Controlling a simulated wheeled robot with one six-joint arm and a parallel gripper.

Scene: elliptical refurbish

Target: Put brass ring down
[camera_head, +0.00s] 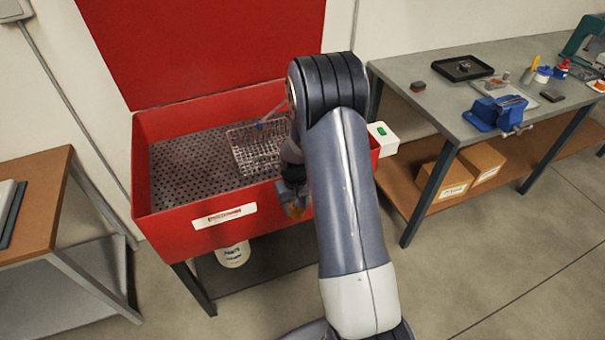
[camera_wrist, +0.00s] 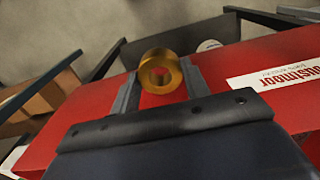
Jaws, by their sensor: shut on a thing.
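The brass ring (camera_wrist: 160,72) is a short, thick golden ring. In the wrist view it sits between the fingertips of my gripper (camera_wrist: 161,78), which is shut on it. In the head view my gripper (camera_head: 294,205) is at the front wall of the red parts washer (camera_head: 270,205), beside the end of its label. The ring shows there only as a small golden patch, partly hidden by my gripper. The wrist view shows the red front of the washer (camera_wrist: 225,75) behind the ring.
A wire basket (camera_head: 250,150) stands inside the washer on a perforated floor (camera_head: 185,165). A grey workbench (camera_head: 440,110) on the right carries a black tray (camera_head: 445,68) and a blue vise (camera_head: 497,112). A wooden table (camera_head: 40,190) is at left. A white bucket (camera_head: 233,255) stands below the washer.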

